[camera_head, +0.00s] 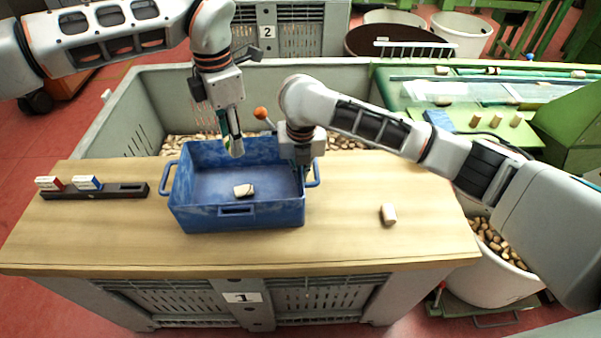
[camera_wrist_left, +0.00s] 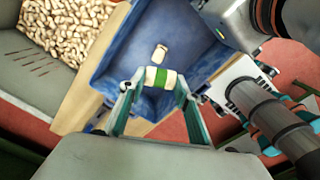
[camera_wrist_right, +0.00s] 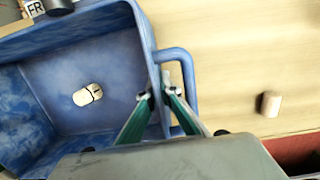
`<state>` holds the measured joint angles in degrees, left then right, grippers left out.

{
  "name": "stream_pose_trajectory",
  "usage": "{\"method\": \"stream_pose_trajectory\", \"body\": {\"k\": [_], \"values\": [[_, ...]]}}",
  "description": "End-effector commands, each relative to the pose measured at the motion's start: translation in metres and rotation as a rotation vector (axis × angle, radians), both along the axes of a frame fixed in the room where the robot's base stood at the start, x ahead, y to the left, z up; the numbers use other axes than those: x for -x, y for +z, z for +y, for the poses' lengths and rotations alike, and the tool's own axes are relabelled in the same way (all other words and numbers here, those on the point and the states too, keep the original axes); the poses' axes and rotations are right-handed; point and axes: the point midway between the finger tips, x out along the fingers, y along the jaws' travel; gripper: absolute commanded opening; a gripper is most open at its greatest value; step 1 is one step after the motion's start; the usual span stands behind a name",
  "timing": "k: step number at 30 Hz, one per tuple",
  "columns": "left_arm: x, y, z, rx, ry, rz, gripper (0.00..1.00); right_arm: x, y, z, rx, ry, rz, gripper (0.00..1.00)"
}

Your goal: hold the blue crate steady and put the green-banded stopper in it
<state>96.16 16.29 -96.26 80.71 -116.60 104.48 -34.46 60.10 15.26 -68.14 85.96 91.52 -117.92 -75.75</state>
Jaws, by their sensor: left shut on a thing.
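My left gripper (camera_head: 233,145) is shut on the green-banded stopper, above the inside of the blue crate (camera_head: 270,217). The green-banded stopper (camera_wrist_left: 161,77) lies crosswise between the fingertips in the left wrist view, its pale ends showing beside the band. My right gripper (camera_wrist_right: 157,95) straddles the crate's right wall by the handle, one finger inside and one outside, closed on the wall. A stopper with a dark line (camera_head: 244,190) lies on the crate floor; it also shows in the right wrist view (camera_wrist_right: 88,95). The crate stands upright on the wooden table (camera_head: 430,235).
A loose plain stopper (camera_head: 388,214) stands on the table right of the crate. A dark holder (camera_head: 122,191) with red and blue labelled cards sits at the left. Behind the table is a large grey bin (camera_head: 120,112) of corks. The table's right part is mostly clear.

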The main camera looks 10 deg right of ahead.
Motion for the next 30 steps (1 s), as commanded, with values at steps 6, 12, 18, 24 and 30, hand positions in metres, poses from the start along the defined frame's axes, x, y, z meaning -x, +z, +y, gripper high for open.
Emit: {"method": "stream_pose_trajectory", "body": {"k": [6,12,18,24,30], "values": [[0.0,-0.012,0.0,0.0,0.001,0.001,0.25,-0.001,0.001,0.0,0.0,0.0,-0.002,0.0],[0.0,-0.014,0.0,0.0,0.0,0.0,0.25,-0.001,0.001,0.0,0.0,0.0,-0.002,0.0],[0.0,-0.013,0.0,0.0,0.0,0.0,0.51,-0.001,0.001,0.0,0.0,0.0,-0.002,0.0],[0.0,-0.013,0.0,0.0,0.0,0.0,0.52,-0.001,0.001,0.0,0.0,0.0,-0.002,0.0],[0.0,-0.011,0.0,0.001,0.0,0.0,0.52,-0.001,0.001,0.0,0.0,0.0,-0.002,0.0]]}}
